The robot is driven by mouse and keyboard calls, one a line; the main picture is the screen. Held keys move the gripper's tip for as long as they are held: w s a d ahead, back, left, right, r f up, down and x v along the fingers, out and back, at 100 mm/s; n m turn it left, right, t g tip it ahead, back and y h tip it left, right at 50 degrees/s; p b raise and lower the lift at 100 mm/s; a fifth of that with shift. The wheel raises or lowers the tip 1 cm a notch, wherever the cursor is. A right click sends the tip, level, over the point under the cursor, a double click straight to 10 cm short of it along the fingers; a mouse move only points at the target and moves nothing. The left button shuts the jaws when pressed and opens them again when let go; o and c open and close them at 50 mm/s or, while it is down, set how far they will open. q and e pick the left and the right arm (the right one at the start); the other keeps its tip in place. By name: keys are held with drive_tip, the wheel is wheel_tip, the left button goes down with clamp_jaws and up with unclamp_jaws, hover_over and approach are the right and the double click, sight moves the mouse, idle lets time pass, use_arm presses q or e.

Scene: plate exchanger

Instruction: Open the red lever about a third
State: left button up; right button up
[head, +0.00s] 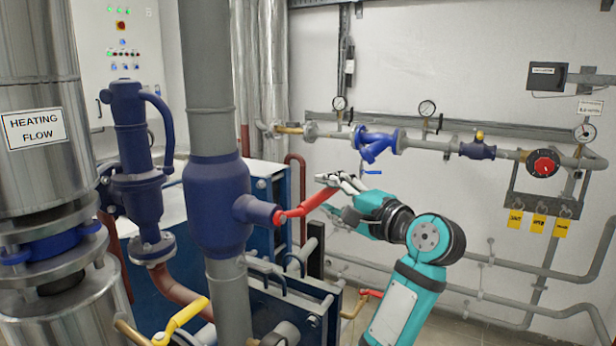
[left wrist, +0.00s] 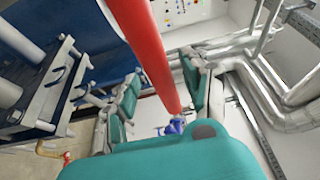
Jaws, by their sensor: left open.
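The red lever (head: 308,204) sticks out to the right from the blue valve body (head: 217,205) on the thick grey vertical pipe, sloping slightly upward to its free end. My left gripper (head: 334,194) is at that free end, with its fingers apart. In the left wrist view the red lever (left wrist: 150,50) runs between the two spread fingers (left wrist: 162,84) of my gripper. I cannot tell whether either finger touches it. My right gripper is not in view.
A steel column labelled HEATING FLOW (head: 37,130) stands at left. Wall piping with a blue strainer (head: 378,145) and a red-dial valve (head: 544,163) is behind my arm. A blue-framed plate exchanger (head: 262,295) is below.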

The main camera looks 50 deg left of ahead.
use_arm(q)
drive_tip(key=shift+a, duration=0.85)
drive_tip(key=shift+w+d, duration=0.1)
drive_tip(key=shift+d, duration=0.2)
drive_tip(key=shift+c, duration=0.4)
drive_tip(key=shift+a, duration=0.1)
clamp_jaws()
